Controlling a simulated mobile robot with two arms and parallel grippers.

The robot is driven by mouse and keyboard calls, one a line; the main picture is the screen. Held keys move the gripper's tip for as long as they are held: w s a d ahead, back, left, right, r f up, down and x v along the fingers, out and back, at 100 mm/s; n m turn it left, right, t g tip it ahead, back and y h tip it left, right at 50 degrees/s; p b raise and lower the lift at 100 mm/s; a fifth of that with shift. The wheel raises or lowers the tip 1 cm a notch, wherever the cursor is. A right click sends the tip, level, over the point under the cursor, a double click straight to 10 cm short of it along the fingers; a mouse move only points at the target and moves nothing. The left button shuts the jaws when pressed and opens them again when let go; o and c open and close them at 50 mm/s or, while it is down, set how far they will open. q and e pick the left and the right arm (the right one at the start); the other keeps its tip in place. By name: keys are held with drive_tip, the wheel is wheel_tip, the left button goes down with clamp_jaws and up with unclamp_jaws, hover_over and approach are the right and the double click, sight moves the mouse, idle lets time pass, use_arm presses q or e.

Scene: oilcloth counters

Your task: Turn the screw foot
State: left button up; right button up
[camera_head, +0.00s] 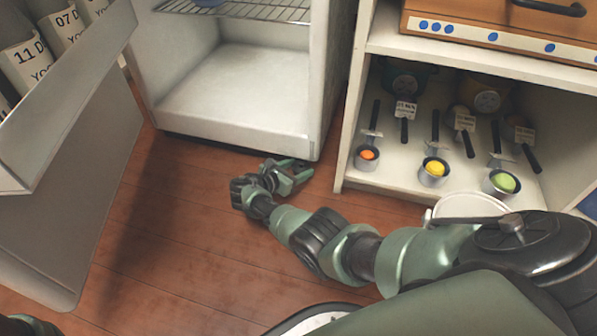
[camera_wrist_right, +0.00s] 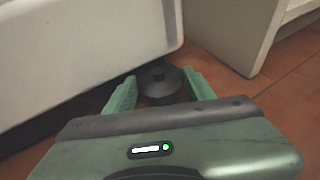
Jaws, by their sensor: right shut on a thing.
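The screw foot (camera_wrist_right: 158,80) is a dark round piece with a small knob on top, low beside the bottom edge of the white fridge (camera_wrist_right: 80,45) in the right wrist view. My right gripper (camera_wrist_right: 160,86) has its two green fingers on either side of the foot and is shut on it. In the head view the right gripper (camera_head: 294,170) is down at the floor by the front right corner of the fridge (camera_head: 230,120); the foot cannot be made out there. My left gripper is not in view.
The fridge door (camera_head: 60,215) stands open at left, with cartons (camera_head: 30,65) in its shelf. A white shelf unit (camera_head: 385,190) at right holds several small pans with coloured contents, below an orange appliance (camera_head: 500,28). The wooden floor (camera_head: 190,230) between is clear.

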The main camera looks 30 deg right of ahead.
idle(0.3)
drive_tip(key=o, duration=1.4)
drive_tip(key=p+v, duration=0.4)
drive_tip(key=v, duration=0.3)
drive_tip(key=shift+s+a+r, duration=0.1)
drive_tip(key=shift+s+a, duration=0.05)
drive_tip(key=shift+a, duration=0.25)
